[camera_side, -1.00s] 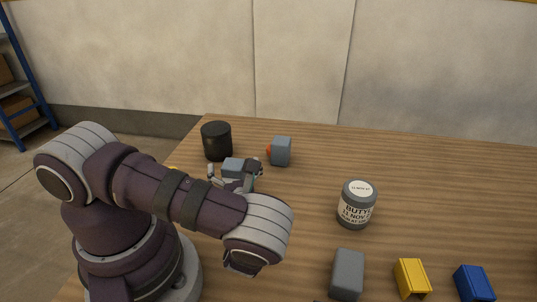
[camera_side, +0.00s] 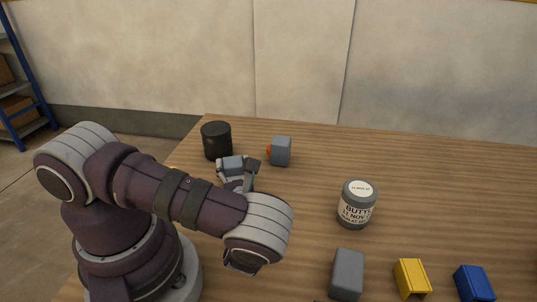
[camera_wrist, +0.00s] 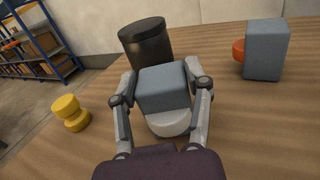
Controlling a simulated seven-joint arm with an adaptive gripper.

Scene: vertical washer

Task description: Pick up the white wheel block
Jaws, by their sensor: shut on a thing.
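The white wheel block is a blue-grey block (camera_wrist: 163,88) with a white rounded wheel (camera_wrist: 170,123) on its near side in the wrist view. In the side view its grey top (camera_side: 232,164) shows, while the wheel is hidden. My gripper (camera_wrist: 161,75) has one finger on each side of the block and is shut on it. In the side view my gripper (camera_side: 238,170) is partly hidden by my arm. I cannot tell whether the block touches the table or is slightly above it.
A black cylinder (camera_side: 216,141) stands just behind the held block. A blue-grey block with an orange wheel (camera_side: 281,151) stands to its right. A yellow spool-shaped piece (camera_wrist: 70,113) is at left. A labelled can (camera_side: 357,205) and grey, yellow and blue blocks stand farther right.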

